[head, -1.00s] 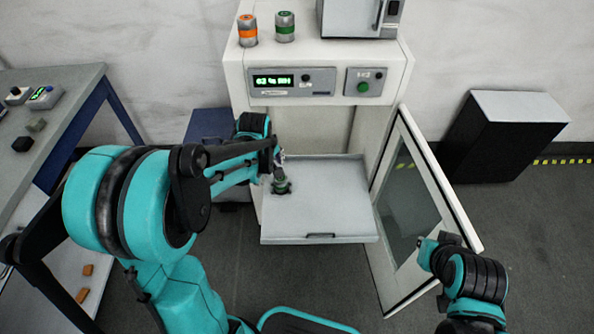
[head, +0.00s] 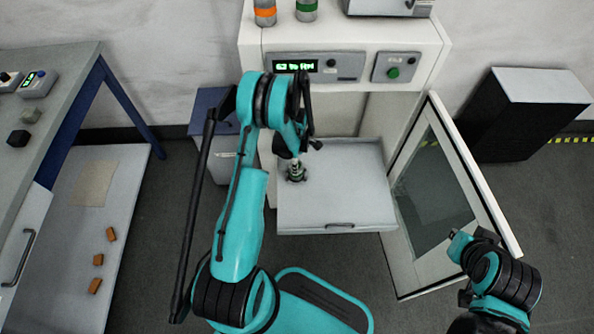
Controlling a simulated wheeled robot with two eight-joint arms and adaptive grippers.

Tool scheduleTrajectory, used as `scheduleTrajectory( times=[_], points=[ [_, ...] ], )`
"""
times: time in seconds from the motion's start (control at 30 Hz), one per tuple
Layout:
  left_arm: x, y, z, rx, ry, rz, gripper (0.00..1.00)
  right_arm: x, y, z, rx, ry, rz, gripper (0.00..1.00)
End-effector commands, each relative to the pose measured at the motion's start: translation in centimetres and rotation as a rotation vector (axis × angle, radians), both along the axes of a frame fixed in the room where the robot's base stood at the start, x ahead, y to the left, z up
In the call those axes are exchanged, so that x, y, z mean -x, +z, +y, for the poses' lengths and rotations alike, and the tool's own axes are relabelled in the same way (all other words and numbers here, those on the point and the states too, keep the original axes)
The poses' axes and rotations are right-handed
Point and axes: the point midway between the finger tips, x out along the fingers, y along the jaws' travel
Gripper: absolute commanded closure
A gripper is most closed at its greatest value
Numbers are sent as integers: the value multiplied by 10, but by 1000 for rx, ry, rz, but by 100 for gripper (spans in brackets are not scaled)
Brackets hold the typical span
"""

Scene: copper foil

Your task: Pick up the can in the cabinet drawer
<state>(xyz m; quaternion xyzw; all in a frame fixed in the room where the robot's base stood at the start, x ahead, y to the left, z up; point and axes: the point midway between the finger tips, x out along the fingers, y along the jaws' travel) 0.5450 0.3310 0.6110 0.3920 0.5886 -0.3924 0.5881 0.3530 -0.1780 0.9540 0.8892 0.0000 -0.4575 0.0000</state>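A small dark can with green bands (head: 296,175) stands at the left side of the pulled-out pale cabinet drawer (head: 340,195). My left arm reaches over the drawer from the left. My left gripper (head: 297,156) is directly above the can, close to its top; its fingers are small and dark, so I cannot tell whether they touch it or how far they are open. My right gripper (head: 458,246) is at the lower right, in front of the open cabinet door, away from the can. Its finger opening is not clear.
The glass-panelled cabinet door (head: 430,190) stands open to the right of the drawer. The white cabinet top (head: 330,38) carries an orange-banded can (head: 265,12) and a green-banded can (head: 306,10). A workbench (head: 62,85) is at left, a black box (head: 515,125) at right.

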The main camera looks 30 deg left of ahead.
Motion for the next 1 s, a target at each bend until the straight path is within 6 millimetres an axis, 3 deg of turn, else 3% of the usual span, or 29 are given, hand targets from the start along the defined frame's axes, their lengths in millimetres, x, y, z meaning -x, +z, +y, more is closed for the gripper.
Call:
scheduleTrajectory(
  times=[0.3, 0.53, 0.77, 1.0],
  points=[
    [2, -46, 1, 0, -1, -1, 27, 0, -27, 0, 0, 0, 0, 100],
    [2, -46, 1, 0, -2, -1, 27, 0, -26, 0, 0, 0, 0, 100],
    [2, -46, 1, 0, -2, -1, 85, 0, -26, 0, 0, 0, 0, 100],
    [2, -46, 1, 0, -2, -1, 88, 0, -26, 0, 0, 0, 0, 100]
  ],
)
